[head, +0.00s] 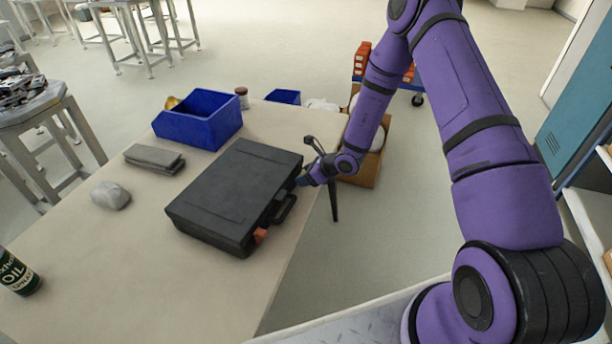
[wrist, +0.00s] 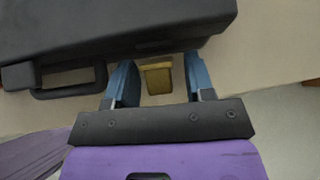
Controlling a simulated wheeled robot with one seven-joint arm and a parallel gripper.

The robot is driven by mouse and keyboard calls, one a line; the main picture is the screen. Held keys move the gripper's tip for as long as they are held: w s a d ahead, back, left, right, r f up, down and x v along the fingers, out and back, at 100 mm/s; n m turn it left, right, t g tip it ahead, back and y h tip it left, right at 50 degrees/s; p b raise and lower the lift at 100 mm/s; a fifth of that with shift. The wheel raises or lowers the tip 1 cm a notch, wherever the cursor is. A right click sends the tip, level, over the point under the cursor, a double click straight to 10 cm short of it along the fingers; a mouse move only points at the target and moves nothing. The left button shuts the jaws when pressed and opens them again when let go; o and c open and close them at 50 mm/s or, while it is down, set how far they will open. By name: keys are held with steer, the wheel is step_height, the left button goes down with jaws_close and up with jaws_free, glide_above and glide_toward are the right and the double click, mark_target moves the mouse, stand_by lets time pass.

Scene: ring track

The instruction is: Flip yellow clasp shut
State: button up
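A closed black case (head: 235,195) lies flat on the table, its handle (head: 284,208) on the side facing my arm. In the wrist view the case (wrist: 110,25) fills the top, with the handle (wrist: 68,92) at left. The yellow clasp (wrist: 158,79) sticks out from the case's lower edge, between my two blue fingers. My gripper (wrist: 161,68) is open around the clasp, with a gap visible on each side of it. In the head view my gripper (head: 304,180) is at the case's far right corner and the yellow clasp is hidden.
An orange-red clasp (head: 260,236) is at the near end of the handle side. The table (head: 130,265) also holds a blue bin (head: 205,125), grey folded cloth (head: 153,158), grey lump (head: 110,196) and oil can (head: 18,275). A cardboard box (head: 363,168) stands on the floor beyond the table edge.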

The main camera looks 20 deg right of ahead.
steer(key=v, duration=1.1)
steer(key=shift+f, duration=0.1)
